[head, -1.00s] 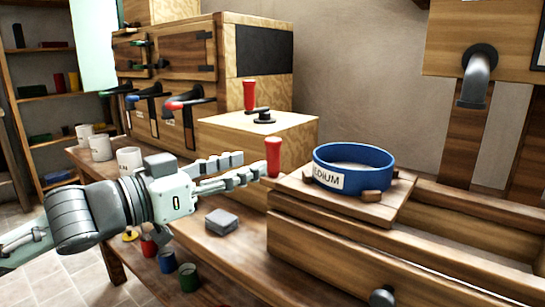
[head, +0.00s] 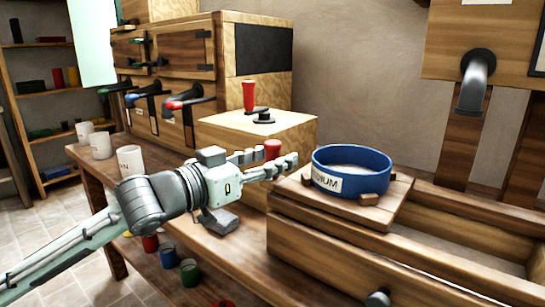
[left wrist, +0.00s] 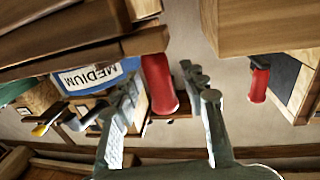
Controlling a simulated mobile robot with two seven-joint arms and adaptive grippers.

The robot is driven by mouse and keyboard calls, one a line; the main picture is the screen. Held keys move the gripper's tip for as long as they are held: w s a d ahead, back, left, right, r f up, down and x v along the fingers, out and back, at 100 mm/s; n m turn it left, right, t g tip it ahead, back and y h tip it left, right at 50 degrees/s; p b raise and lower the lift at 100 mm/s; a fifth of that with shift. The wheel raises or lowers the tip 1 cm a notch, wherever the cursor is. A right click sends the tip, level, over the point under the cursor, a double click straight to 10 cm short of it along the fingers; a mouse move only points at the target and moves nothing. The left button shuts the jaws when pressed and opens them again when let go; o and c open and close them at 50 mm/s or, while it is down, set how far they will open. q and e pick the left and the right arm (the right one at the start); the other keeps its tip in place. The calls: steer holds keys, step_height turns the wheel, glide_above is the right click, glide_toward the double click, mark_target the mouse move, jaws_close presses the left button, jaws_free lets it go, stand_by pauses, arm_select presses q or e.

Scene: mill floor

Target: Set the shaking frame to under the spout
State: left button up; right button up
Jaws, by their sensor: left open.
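The shaking frame (head: 392,207) is a wooden board on rails. It carries a blue sieve (head: 372,165) labelled MEDIUM, held among small wooden blocks. A red upright handle (head: 272,148) stands at its left end, partly hidden by my fingers. The spout (head: 472,88) is a grey bent pipe on a wooden housing, up and to the right of the sieve. My left gripper (head: 276,162) is open at the handle. In the left wrist view the red handle (left wrist: 158,84) shows between the open fingers (left wrist: 165,95), and whether they touch it cannot be told. My right gripper is not in view.
A wooden box with another red handle (head: 249,95) stands behind my gripper. White cups (head: 130,160) stand on the bench at left. A grey block (head: 219,221) lies below my gripper. The rail trough (head: 460,235) is empty right of the frame.

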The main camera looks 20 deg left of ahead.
arm_select(q)
jaws_close()
stand_by(0.5)
